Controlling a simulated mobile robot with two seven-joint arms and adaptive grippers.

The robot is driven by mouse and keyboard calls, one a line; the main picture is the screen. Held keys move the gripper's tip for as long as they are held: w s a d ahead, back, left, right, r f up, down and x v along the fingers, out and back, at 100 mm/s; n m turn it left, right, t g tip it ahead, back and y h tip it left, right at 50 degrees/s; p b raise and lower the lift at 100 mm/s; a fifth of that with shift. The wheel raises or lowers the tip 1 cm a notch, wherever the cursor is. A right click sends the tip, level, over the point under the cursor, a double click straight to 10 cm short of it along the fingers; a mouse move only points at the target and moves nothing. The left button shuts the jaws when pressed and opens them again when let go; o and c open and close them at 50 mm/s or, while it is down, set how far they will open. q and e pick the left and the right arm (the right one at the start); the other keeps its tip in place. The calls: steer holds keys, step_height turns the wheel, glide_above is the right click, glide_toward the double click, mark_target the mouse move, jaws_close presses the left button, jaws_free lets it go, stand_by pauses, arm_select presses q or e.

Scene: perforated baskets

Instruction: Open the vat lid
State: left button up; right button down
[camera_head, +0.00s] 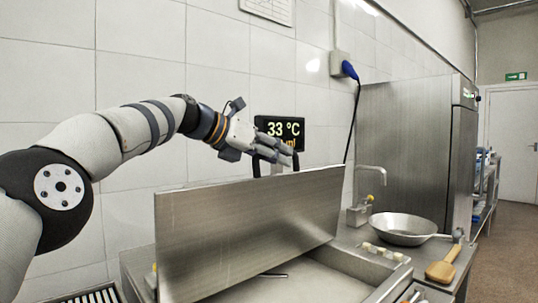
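The vat lid (250,225) is a flat stainless steel panel, raised and standing steeply tilted over the vat. The vat's rim (375,270) and part of its pale inside show below and to the right of the lid. My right gripper is not in view.
A display reading 33 °C (280,127) is behind my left gripper. A tiled wall closes the back.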

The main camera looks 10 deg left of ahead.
arm_select(q)
steer(key=v, duration=1.2)
steer(key=shift+w+a+f, duration=0.1)
